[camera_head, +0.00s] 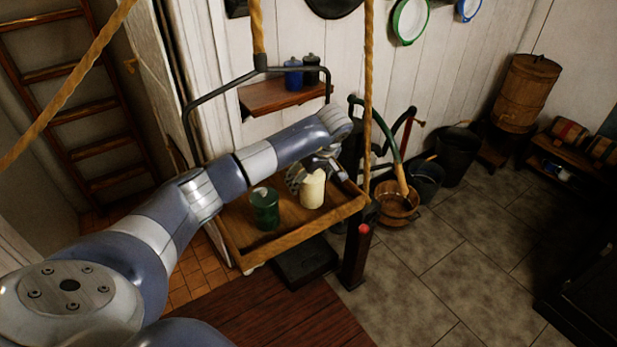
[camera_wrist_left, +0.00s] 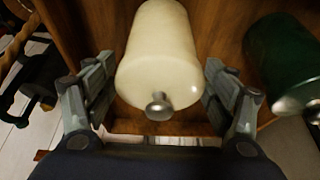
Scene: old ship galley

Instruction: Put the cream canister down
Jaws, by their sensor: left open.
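The cream canister (camera_head: 312,190) stands upright on the wooden tray (camera_head: 284,241), which hangs from a dark metal bar and ropes. My left gripper (camera_head: 318,168) is at the canister, with the arm reaching over the tray from the left. In the left wrist view, the cream canister (camera_wrist_left: 158,60) with its metal knob lies between the two open fingers of my left gripper (camera_wrist_left: 158,95). A gap shows on each side, so the fingers look apart from it. My right gripper is not in view.
A green canister (camera_head: 265,208) stands on the tray left of the cream one; it also shows at the right in the wrist view (camera_wrist_left: 290,62). A wall shelf (camera_head: 284,96) holds a blue and a dark canister behind. A wooden bucket (camera_head: 397,204) stands right of the tray.

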